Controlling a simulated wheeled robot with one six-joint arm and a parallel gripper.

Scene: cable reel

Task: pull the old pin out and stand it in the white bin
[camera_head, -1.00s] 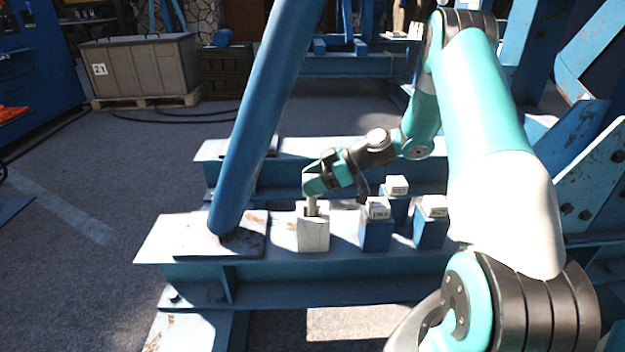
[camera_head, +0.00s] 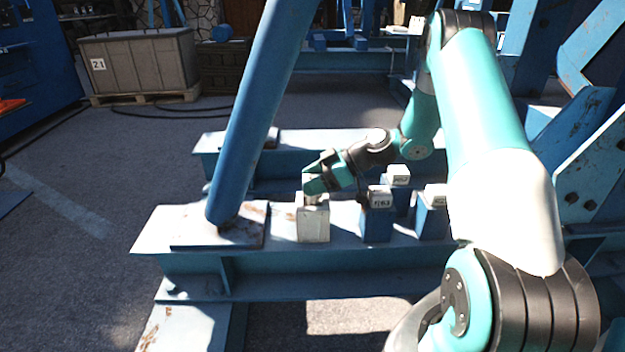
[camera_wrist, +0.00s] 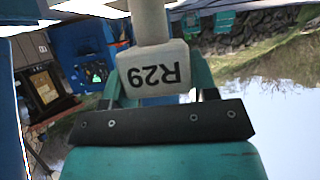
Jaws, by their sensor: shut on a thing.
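My gripper (camera_head: 315,184) is shut on a pin by its pale head, just above the white bin (camera_head: 314,228). In the wrist view the pin (camera_wrist: 152,68) has a blocky head marked R29, upside down in the picture, between the fingers (camera_wrist: 158,95). Its round shank runs away from the gripper. In the head view a short piece of the shank (camera_head: 311,199) shows between the gripper and the bin's top. Its lower end is hidden, seemingly inside the bin. The white bin stands upright on the blue beam (camera_head: 290,258).
Several blue holders stand right of the white bin, with pale labelled blocks on top, such as the near one (camera_head: 377,225). A slanted blue post (camera_head: 255,115) rises close on the left. A grey crate (camera_head: 140,62) stands far back left.

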